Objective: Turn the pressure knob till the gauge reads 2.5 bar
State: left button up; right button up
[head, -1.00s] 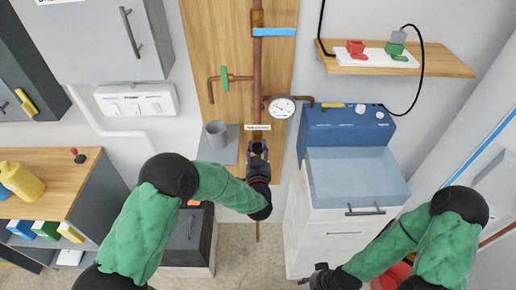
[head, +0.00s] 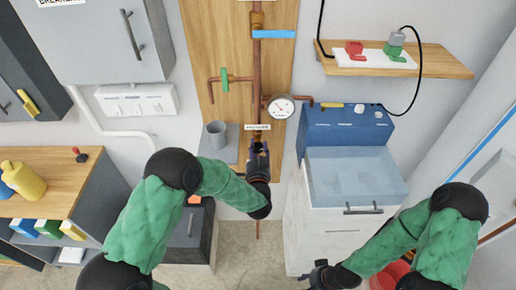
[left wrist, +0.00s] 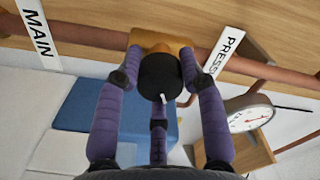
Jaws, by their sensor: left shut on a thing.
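The black pressure knob (left wrist: 160,77) sits on a brass body on the pipe, beside a label reading "PRESS". My left gripper (head: 258,150) is shut on it, its purple fingers around the knob in the left wrist view (left wrist: 160,88). In the head view the gripper hides the knob. The white round gauge (head: 281,107) is up and right of the gripper; it also shows tilted in the left wrist view (left wrist: 250,114). Its dark needle shows, but the scale is too small to read. My right gripper (head: 318,274) is low and away from the knob; its jaws are unclear.
A green-handled valve (head: 224,79) is on the left pipe branch. A grey cup (head: 216,133) stands left of my left gripper.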

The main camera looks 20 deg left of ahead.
pick_arm(q)
jog(key=shift+s+f, duration=0.25)
jog(key=shift+f, duration=0.3)
jog(key=o, duration=1.2)
jog(key=shift+a, duration=0.1)
jog(key=shift+c, duration=0.2)
jog(key=shift+w+r, duration=0.15)
jog(key=shift+r, duration=0.15)
jog(key=v, duration=1.2)
